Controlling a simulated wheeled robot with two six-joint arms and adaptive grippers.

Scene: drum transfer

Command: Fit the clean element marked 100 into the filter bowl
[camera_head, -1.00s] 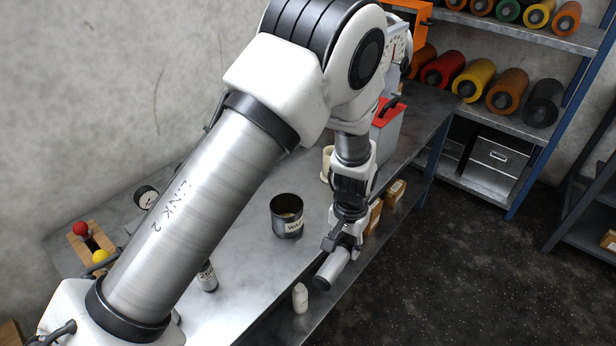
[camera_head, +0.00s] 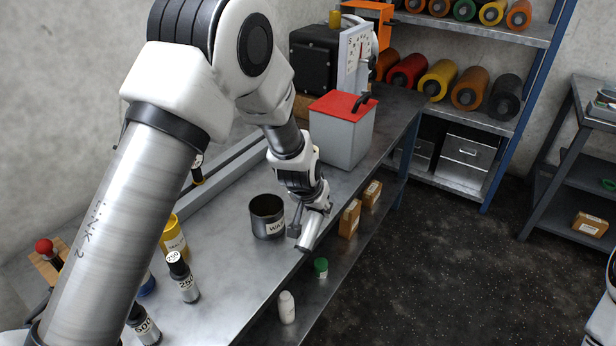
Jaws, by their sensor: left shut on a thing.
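My left gripper (camera_head: 308,221) is shut on a pale grey cylinder (camera_head: 311,237), held tilted near the bench's front edge. I cannot read a mark on it. Black-and-white cylinders stand on the bench at the lower left: one marked 250 (camera_head: 187,287) and one marked 500 (camera_head: 146,329). I cannot pick out the filter bowl; my left arm hides part of the bench. My right gripper is out of view.
A grey bin with a red lid (camera_head: 341,138) stands behind the gripper. A yellow container (camera_head: 174,243) is at the left. Below the bench edge, a lower shelf holds a white bottle (camera_head: 286,307), a green-capped item (camera_head: 321,267) and cardboard boxes (camera_head: 349,218). The floor at right is clear.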

